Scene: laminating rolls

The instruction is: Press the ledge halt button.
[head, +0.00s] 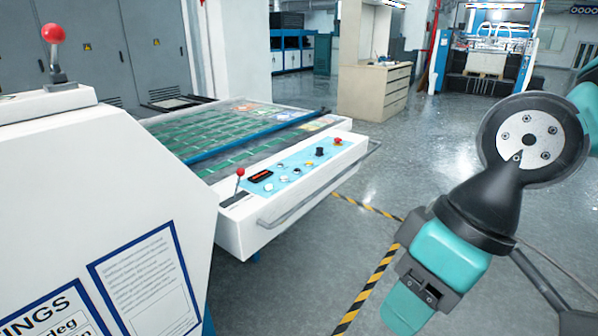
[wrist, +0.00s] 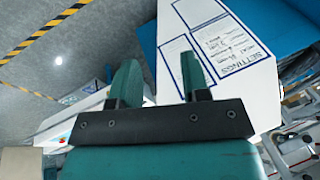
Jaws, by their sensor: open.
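The ledge (head: 300,185) of the white machine carries a pale blue control panel (head: 292,168). A red mushroom-shaped button (head: 338,141) sits at the panel's far right end and looks like the halt button. A black knob (head: 320,152) and several small buttons are to its left. My gripper (head: 405,309) is in the lower right of the head view, pointing down, apart from the ledge and to the right of it. In the wrist view my gripper (wrist: 160,76) has its two teal fingers spread with nothing between them. Part of the ledge shows at the left there, too small for detail.
A red-knobbed lever (head: 240,173) stands at the panel's left end. A grey handrail (head: 315,190) runs along the ledge's front. A white housing with posted sheets (head: 145,280) fills the left foreground; another red-ball lever (head: 54,35) tops it. Open floor with striped tape (head: 368,285) lies right of the ledge.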

